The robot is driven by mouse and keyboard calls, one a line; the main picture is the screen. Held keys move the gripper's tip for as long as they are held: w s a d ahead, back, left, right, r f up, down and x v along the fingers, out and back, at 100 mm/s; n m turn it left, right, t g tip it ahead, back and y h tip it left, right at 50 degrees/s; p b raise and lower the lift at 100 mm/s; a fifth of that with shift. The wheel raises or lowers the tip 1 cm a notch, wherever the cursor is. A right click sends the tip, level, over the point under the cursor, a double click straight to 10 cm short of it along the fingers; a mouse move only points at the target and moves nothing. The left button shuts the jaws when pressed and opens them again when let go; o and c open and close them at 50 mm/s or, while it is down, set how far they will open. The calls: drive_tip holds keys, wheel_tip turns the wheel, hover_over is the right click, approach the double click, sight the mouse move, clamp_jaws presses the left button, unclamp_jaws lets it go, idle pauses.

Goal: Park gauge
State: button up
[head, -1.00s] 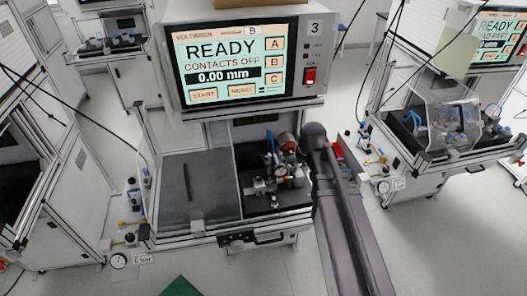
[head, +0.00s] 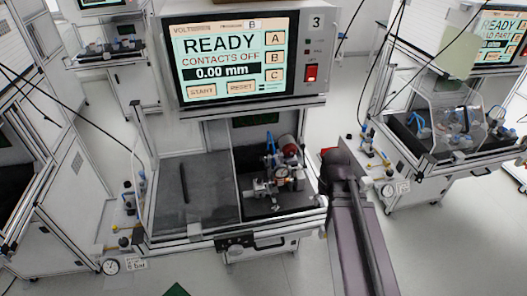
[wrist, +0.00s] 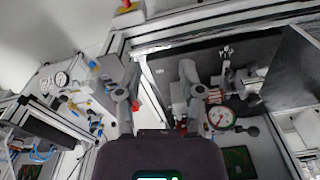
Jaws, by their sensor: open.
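The gauge (head: 282,173) is a small round white dial on the metal fixture in the right half of the station's bench. In the wrist view the gauge (wrist: 221,118) shows a white face with a red edge, beside the fixture's metal parts. My gripper (wrist: 157,100) is open in the wrist view, its two grey fingers spread apart with nothing between them. The gauge lies right of the right finger in that view, apart from it as far as I can tell. In the head view my arm stands right of the fixture and the fingers cannot be made out.
The station's screen (head: 236,58) reads READY, CONTACTS OFF, 0.00 mm. A dark plate (head: 190,200) covers the bench's left half. Side posts and a front rail frame the bench. A pressure gauge (head: 110,266) stands low at left. Another station (head: 455,130) is at right.

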drive_tip(key=shift+s+d+f, duration=0.15)
drive_tip(key=shift+s, duration=0.15)
drive_tip(key=shift+s+d+f, duration=0.1)
drive_tip(key=shift+s+f, duration=0.05)
drive_tip(key=c, duration=0.5)
drive_tip(key=shift+s+d+f+m+b, duration=0.15)
drive_tip(key=shift+s+d+f+b, duration=0.1)
drive_tip(key=shift+s+f+b, duration=0.15)
drive_tip(key=shift+s+d+f+m+b, duration=0.15)
drive_tip(key=shift+s+d+f+b, duration=0.1)
drive_tip(key=shift+s+b, duration=0.2)
clamp_jaws()
drive_tip(key=shift+s+d+g, duration=0.2)
drive_tip(key=shift+s+g, duration=0.1)
